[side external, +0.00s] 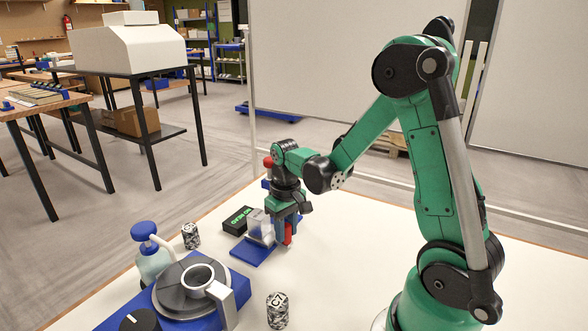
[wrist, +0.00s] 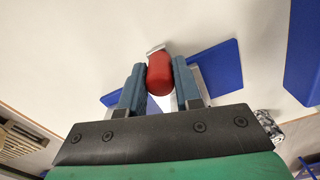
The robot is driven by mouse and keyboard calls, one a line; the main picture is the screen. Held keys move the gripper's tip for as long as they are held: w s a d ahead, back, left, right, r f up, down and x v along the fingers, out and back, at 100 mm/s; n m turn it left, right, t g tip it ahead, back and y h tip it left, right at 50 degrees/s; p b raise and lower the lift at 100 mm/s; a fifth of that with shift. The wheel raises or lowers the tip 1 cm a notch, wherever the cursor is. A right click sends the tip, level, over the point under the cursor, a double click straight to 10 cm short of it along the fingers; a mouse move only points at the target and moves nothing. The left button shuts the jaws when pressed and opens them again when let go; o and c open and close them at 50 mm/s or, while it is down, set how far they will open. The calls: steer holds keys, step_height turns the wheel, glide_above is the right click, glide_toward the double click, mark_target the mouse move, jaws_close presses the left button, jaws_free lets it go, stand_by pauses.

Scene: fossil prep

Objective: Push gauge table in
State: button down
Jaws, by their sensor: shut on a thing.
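A gauge stand with a flat blue base (side external: 250,252) and a clear-grey block (side external: 259,226) stands on the white table, partly hidden behind my gripper. In the wrist view, parts of its blue base (wrist: 218,64) show behind the fingers. My gripper (side external: 287,228) points down at the stand's right side. Its two fingers (wrist: 159,75) are shut on a red rounded handle (wrist: 159,76), which also shows below the fingers in the side view (side external: 288,235). A pale piece shows at the handle's far end. How the handle joins the gauge table is hidden.
A black box with green digits (side external: 237,220) stands left of the block. A patterned can (side external: 191,236), a pump bottle (side external: 151,254), a blue machine with a round grey top (side external: 176,289) and a second can (side external: 277,310) stand nearer. The table's right is clear.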

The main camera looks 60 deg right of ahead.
steer(key=c, duration=0.6)
jaws_free()
steer(key=shift+r, duration=2.85)
